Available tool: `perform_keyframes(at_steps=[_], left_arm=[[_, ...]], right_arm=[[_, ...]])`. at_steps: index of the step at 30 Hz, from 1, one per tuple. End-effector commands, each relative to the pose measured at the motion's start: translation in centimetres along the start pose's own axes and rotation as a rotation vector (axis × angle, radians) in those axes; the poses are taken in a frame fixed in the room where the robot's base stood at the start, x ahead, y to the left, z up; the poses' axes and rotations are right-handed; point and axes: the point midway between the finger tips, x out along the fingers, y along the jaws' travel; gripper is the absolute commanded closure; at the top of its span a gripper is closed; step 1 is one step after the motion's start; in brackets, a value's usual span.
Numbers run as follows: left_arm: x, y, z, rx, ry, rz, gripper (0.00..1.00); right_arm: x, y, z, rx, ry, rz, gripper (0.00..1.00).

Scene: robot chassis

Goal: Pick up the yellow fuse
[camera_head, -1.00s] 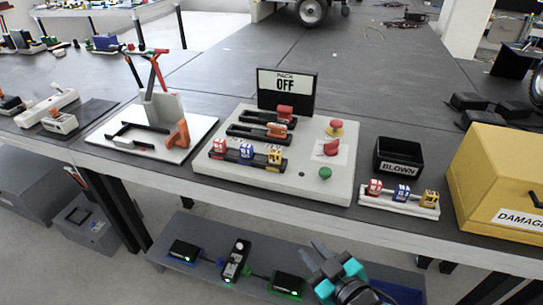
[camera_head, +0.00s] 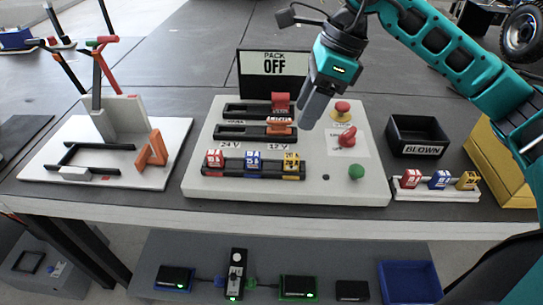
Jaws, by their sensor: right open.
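One yellow fuse (camera_head: 291,165) sits at the right end of the fuse row on the grey-white panel (camera_head: 330,188), beside a blue fuse (camera_head: 252,163) and a red fuse (camera_head: 214,161). Another yellow fuse (camera_head: 467,181) stands at the right end of a small white rack (camera_head: 435,195), beside a blue fuse (camera_head: 439,179) and a red fuse (camera_head: 411,178). My right gripper (camera_head: 312,110) is open and empty, pointing down above the panel, between the orange lever and the red knob. It is beyond the panel's yellow fuse in the picture. My left gripper is out of view.
A sign reading PACK OFF (camera_head: 262,64) stands behind the panel. A red lever (camera_head: 281,102), an orange lever (camera_head: 281,127), a red knob (camera_head: 347,137) and a green button (camera_head: 356,172) rise from it. A black BLOWN bin (camera_head: 416,133) stands to the right, near a yellow box.

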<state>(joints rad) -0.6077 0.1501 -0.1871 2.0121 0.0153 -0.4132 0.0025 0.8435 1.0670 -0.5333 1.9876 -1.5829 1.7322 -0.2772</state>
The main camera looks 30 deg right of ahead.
Motion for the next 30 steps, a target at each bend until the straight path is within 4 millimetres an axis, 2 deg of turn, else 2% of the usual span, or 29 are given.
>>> perform_keyframes(at_steps=[2, 5, 13, 22, 30], left_arm=[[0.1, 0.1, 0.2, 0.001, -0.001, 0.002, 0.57], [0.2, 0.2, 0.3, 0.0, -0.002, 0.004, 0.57], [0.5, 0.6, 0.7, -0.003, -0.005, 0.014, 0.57], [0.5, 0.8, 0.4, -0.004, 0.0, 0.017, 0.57], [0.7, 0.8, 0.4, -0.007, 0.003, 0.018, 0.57]], right_arm=[[-0.8, -0.8, -1.0, 0.001, 0.048, -0.047, 0.49], [-0.2, -1.1, -1.5, 0.002, 0.069, -0.061, 0.49], [4.7, -1.2, -1.8, 0.002, 0.066, -0.056, 0.49], [7.3, -1.3, -2.0, 0.003, 0.064, -0.056, 0.49], [11.1, -1.2, -2.4, 0.002, 0.063, -0.056, 0.49]])
